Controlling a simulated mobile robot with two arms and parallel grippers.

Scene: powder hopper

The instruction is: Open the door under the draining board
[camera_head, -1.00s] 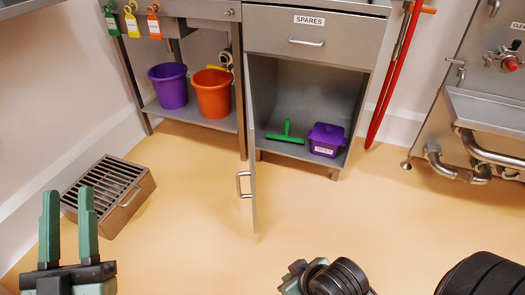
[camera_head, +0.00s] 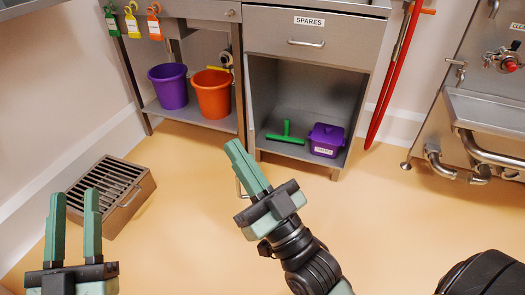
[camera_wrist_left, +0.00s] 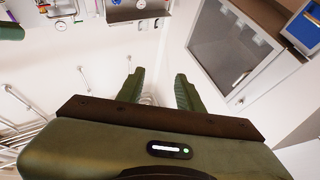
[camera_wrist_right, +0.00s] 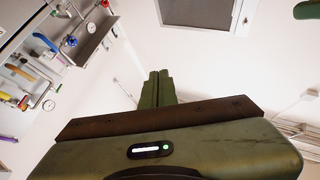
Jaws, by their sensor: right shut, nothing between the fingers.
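The steel cabinet with the SPARES drawer (camera_head: 306,38) stands at the top middle of the head view, under a steel worktop. Its lower compartment is open. The door (camera_head: 249,100) is swung out towards me and seen nearly edge-on at the compartment's left side. Its lower part is mostly hidden behind my right gripper (camera_head: 232,147), and a bit of the handle (camera_head: 239,187) shows beside the fingers. My right gripper is shut and empty, in front of the door; I cannot tell whether it touches. My left gripper (camera_head: 75,192) is open and empty at the lower left.
A green squeegee head (camera_head: 286,134) and a purple lidded box (camera_head: 326,139) are in the compartment. Purple (camera_head: 169,86) and orange (camera_head: 212,95) buckets stand on the left shelf. A grated steel box (camera_head: 112,193) is on the floor at left. Sink piping (camera_head: 480,160) is at right.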

